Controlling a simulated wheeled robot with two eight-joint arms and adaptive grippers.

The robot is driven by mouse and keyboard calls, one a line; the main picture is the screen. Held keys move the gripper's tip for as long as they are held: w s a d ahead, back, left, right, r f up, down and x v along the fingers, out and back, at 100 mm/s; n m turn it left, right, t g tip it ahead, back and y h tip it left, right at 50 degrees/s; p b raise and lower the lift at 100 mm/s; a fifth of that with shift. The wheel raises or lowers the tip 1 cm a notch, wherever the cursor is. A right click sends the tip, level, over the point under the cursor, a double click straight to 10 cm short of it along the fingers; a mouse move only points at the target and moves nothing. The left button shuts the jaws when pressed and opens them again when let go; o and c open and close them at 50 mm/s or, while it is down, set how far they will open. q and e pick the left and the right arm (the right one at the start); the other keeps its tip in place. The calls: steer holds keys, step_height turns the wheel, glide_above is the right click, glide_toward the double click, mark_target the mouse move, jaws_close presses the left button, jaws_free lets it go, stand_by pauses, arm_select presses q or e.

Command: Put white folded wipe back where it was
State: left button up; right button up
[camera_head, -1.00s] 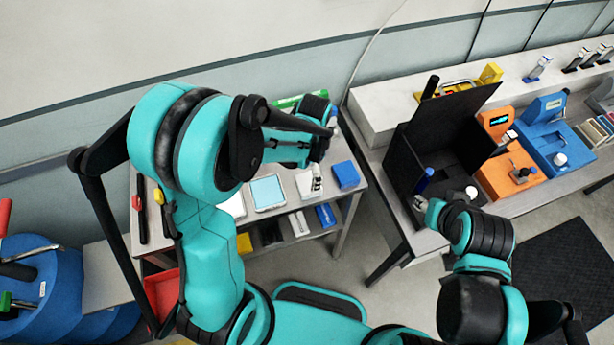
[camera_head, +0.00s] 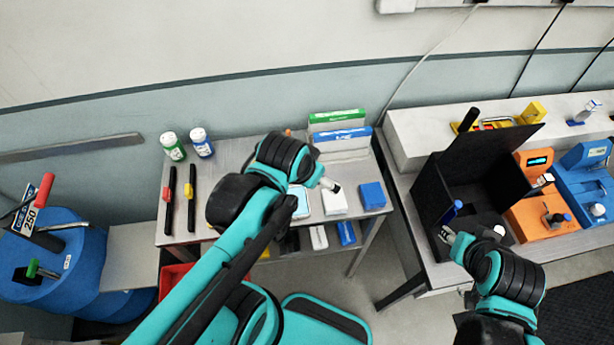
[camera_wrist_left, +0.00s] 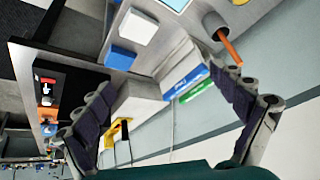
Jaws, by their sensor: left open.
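A white square pad that looks like the white folded wipe (camera_head: 335,204) lies flat on the small grey table, just left of a blue square pad (camera_head: 371,195). In the left wrist view the white pad (camera_wrist_left: 138,25) and the blue pad (camera_wrist_left: 119,57) lie beyond my fingers, not between them. My left gripper (camera_head: 328,184) is over the table, close to the white pad's far edge in the head view. Its fingers (camera_wrist_left: 162,88) are spread open and empty. My right gripper (camera_head: 447,235) is at the front edge of the black box; its fingers are too small to read.
Green and blue boxes (camera_head: 338,136) stand at the table's back. Two bottles (camera_head: 187,146) and two black sticks (camera_head: 180,200) are on its left. The open black box (camera_head: 430,185) and orange device (camera_head: 545,214) are on the right bench.

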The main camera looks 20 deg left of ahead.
arm_select(q)
steer(key=shift+s+a+r+n+t, duration=0.2)
steer(key=shift+s+n+t, duration=0.15)
steer(key=shift+s+n, duration=0.2)
steer(key=shift+s+a+r+n+t, duration=0.1)
steer(key=shift+s+a+n+t, duration=0.05)
steer(key=shift+s+n+t, duration=0.35)
steer(key=shift+w, duration=0.15)
